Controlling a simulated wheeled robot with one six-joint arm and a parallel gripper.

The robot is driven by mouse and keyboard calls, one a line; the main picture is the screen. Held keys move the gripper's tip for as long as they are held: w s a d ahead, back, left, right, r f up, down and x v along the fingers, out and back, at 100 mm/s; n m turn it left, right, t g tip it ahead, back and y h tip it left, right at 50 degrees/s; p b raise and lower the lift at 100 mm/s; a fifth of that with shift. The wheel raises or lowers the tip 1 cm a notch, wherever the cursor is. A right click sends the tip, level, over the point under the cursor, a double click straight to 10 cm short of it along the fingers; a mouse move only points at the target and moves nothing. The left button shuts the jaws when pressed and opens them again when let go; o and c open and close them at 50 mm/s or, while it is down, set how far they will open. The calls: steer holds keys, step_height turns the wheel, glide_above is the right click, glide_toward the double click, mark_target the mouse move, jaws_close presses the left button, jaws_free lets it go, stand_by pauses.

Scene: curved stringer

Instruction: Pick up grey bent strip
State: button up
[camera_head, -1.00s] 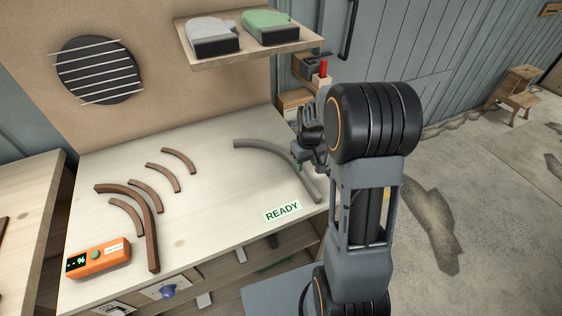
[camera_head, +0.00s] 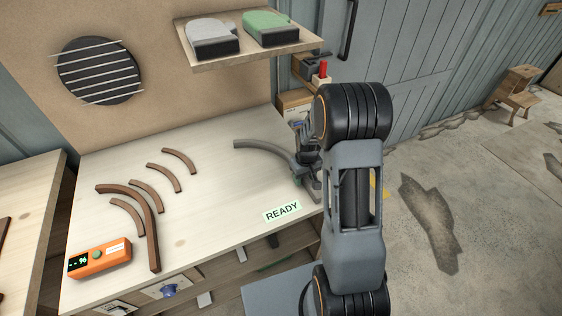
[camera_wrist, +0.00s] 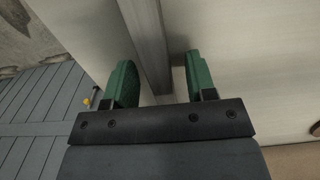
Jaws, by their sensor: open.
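The grey bent strip (camera_head: 262,147) lies on the right part of the pale bench top, curving from the back middle toward the right front edge. My gripper (camera_head: 305,181) is low over its right part, and my arm hides some of the strip there. In the wrist view the grey strip (camera_wrist: 146,40) runs between the two green fingers of my gripper (camera_wrist: 162,82). The fingers are apart, one on each side of the strip, with a visible gap to it. Whether either finger touches the bench cannot be seen.
Several brown curved strips (camera_head: 152,225) and an orange device (camera_head: 98,258) with a display lie on the left of the bench top (camera_head: 215,190). A READY label (camera_head: 282,212) is near the front edge. A shelf (camera_head: 250,50) with a grey and a green block hangs above the back.

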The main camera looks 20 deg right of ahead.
steer(key=shift+c, duration=0.2)
jaws_close()
steer(key=shift+r, duration=0.1)
